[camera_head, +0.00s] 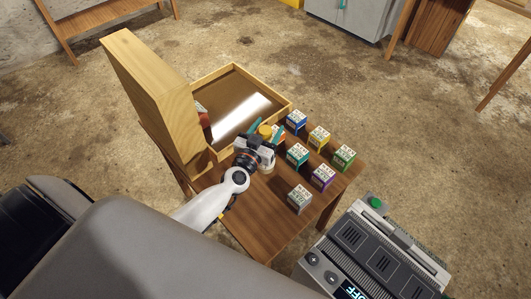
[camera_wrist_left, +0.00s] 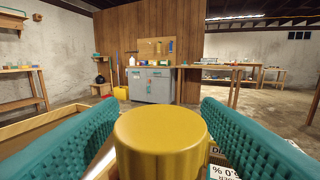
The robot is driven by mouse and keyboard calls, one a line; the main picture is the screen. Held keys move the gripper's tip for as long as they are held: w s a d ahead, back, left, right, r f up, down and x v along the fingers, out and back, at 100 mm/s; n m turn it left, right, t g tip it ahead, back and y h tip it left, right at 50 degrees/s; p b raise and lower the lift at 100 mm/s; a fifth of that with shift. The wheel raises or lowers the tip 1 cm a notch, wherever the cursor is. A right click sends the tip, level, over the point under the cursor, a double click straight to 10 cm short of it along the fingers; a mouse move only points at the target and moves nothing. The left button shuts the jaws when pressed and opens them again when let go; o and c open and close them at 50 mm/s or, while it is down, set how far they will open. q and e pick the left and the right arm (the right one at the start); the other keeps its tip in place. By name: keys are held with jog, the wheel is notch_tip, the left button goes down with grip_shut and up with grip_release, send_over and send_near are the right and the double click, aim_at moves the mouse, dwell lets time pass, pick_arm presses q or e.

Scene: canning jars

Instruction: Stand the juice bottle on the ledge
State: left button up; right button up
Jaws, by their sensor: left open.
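A yellow cap (camera_head: 265,131), apparently the top of the juice bottle, shows at my left gripper (camera_head: 264,138) over the small wooden table. In the left wrist view the yellow cap (camera_wrist_left: 161,140) fills the space between the two teal fingers (camera_wrist_left: 160,125). The fingers are spread, with a gap at each side of the cap. The bottle's body is mostly hidden by the gripper and cap. A tall pale wooden block (camera_head: 150,95) stands at the table's left; I cannot tell whether it is the ledge. My right gripper is not in view.
A shallow wood-rimmed tray (camera_head: 268,84) with a shiny brown floor lies behind the gripper. Several labelled cubes, including a blue one (camera_head: 296,122) and a grey one (camera_head: 300,199), stand to the right. The table's front (camera_head: 252,220) is bare. A reddish object (camera_head: 203,117) is partly hidden beside the block.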

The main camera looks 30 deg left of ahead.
pick_arm(q)
jog(key=shift+w, duration=0.35)
grip_shut()
